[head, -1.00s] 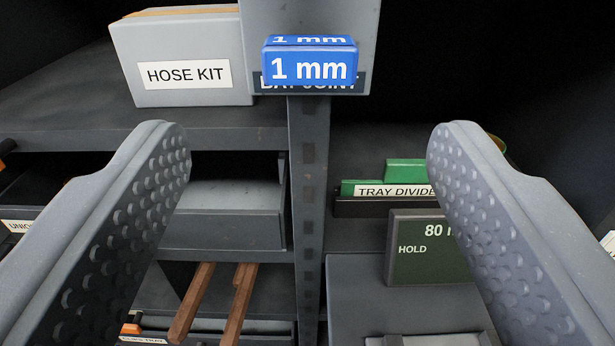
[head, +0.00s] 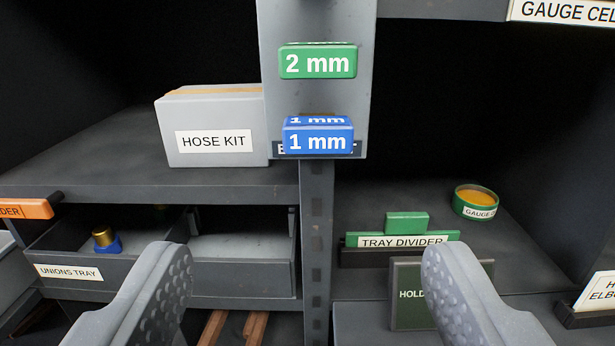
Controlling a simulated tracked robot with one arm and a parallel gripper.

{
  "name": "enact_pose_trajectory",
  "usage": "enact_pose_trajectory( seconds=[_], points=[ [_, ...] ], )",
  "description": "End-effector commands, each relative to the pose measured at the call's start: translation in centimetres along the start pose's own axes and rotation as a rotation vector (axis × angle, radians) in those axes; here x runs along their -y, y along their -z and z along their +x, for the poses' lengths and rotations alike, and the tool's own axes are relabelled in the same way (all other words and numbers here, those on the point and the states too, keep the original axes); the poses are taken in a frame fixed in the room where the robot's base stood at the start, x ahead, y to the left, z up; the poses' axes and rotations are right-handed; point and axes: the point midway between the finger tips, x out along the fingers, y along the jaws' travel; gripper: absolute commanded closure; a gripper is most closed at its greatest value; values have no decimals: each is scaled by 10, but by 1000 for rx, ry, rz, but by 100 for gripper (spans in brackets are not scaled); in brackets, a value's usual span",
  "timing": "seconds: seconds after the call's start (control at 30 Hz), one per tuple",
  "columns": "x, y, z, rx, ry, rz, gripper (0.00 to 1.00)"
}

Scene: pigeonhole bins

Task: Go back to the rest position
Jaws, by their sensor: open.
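My gripper (head: 305,270) is open and empty at the bottom of the view. Its two grey dimpled fingers are wide apart, with the shelf post (head: 317,240) seen between them. A blue block marked 1 mm (head: 318,141) sits on the grey upright panel (head: 315,100), above and beyond the fingers. A green block marked 2 mm (head: 318,62) sits above it on the same panel. The blue block partly hides a label on the panel. The right finger covers part of a dark green sign reading HOLD (head: 408,295).
A HOSE KIT box (head: 212,110) stands on the left shelf. Below it is a UNIONS TRAY (head: 70,271) holding a blue and brass fitting (head: 104,240). On the right are a green TRAY DIVIDER (head: 403,240), a round green tin (head: 475,202) and a GAUGE label (head: 560,11).

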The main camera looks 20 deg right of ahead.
Motion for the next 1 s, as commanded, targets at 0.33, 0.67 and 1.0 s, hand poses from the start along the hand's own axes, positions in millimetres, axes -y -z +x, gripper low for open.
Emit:
enact_pose_trajectory(
  seconds=[0.33, 0.67, 1.0],
  points=[
    [34, 120, 10, 49, 228, 158, 35],
    [16, 253, -35, 111, 377, 107, 35],
    [-56, 339, -107, 193, 303, -21, 35]
  ],
)
